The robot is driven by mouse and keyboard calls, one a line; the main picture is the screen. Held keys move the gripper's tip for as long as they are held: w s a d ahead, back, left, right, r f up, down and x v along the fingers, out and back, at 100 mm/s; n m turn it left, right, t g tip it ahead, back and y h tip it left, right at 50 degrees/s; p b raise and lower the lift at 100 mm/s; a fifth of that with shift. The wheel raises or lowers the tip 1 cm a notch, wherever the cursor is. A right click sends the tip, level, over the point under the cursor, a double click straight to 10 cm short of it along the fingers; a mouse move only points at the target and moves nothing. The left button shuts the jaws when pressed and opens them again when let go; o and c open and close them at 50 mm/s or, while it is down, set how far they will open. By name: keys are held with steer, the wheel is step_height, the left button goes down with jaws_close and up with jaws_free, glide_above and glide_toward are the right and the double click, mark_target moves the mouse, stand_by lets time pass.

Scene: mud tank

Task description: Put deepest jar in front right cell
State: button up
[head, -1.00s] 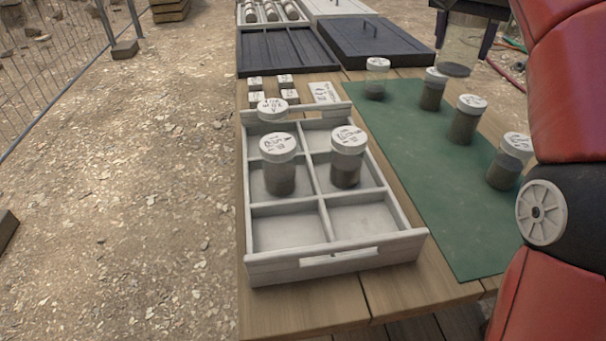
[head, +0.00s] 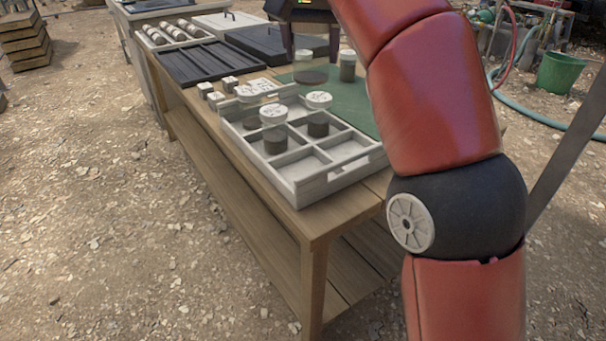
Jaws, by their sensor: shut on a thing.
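The white tray (head: 335,181) has six-cell dividers and stands on the near end of the wooden table. The front right cell (head: 345,151) and front left cell (head: 303,170) are empty. Another jar (head: 347,68) stands on the green mat (head: 362,117). My arm hides much of the mat and any jars there.
Small white blocks (head: 230,83) and a label card (head: 263,86) lie behind the tray. Dark trays (head: 200,64) and a black device with a clear cylinder (head: 309,62) stand farther back. Gravel ground is open to the left.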

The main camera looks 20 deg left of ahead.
steer(key=shift+a+f+b, duration=0.15)
steer(key=shift+f+b, duration=2.2)
steer(key=shift+f, duration=2.65)
steer(key=shift+a+f+b, duration=0.15)
steer(key=shift+f+b, duration=2.2)
steer(key=shift+f, duration=2.6)
steer(key=shift+f, duration=0.2)
steer(key=o, duration=1.1)
steer(key=shift+o, duration=0.2)
steer(key=p+v, duration=0.3)
steer(key=v, duration=0.9)
steer(key=shift+r+p, duration=0.25)
steer(key=shift+p, duration=0.05)
